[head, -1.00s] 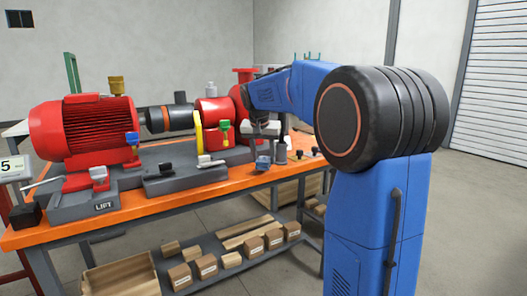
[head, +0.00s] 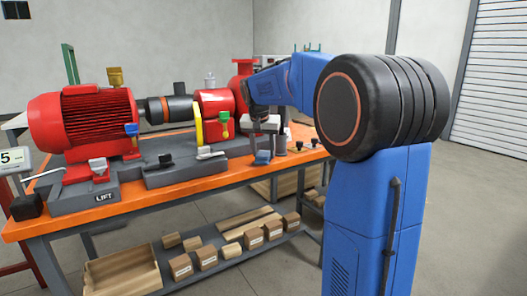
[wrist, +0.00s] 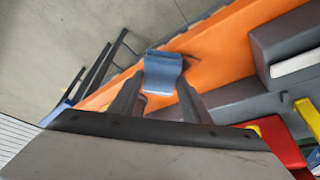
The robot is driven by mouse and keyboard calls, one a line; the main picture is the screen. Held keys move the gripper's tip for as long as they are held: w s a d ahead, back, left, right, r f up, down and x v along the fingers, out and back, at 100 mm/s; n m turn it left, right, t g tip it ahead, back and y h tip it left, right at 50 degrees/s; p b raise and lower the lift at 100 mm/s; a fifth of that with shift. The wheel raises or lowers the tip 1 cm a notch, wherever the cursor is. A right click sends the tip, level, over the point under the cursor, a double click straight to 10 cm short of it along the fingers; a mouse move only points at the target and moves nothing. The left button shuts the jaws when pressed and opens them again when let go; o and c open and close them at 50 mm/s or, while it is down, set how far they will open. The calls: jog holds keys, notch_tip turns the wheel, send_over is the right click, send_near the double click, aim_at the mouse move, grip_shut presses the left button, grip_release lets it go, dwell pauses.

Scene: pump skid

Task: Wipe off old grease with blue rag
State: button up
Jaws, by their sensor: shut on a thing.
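The blue rag (head: 262,157) is a small folded piece near the front edge of the orange bench top (head: 236,173). In the wrist view the rag (wrist: 162,72) sits between the fingertips of my gripper (wrist: 158,88), which is shut on it. In the head view my gripper (head: 263,138) points down over the bench, with the rag at its lower end. I cannot tell whether the rag touches the bench. The red pump (head: 213,103) stands behind and to the left of my gripper. I cannot make out any old grease.
A red motor (head: 85,122) and a yellow coupling guard (head: 198,125) stand left of my gripper. A grey cylinder (head: 281,143) stands close right of the rag. Small dark parts lie farther right. The lower shelf holds several boxes (head: 206,257).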

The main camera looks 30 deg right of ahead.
jog(key=shift+f, duration=0.85)
jog(key=shift+w, duration=0.1)
dwell(0.3)
jog(key=shift+w, duration=1.75)
jog(key=shift+w+a, duration=0.15)
jog(key=shift+w, duration=1.5)
jog(key=shift+a, duration=0.8)
jog(key=shift+s+f, duration=0.1)
jog(key=shift+s, duration=1.75)
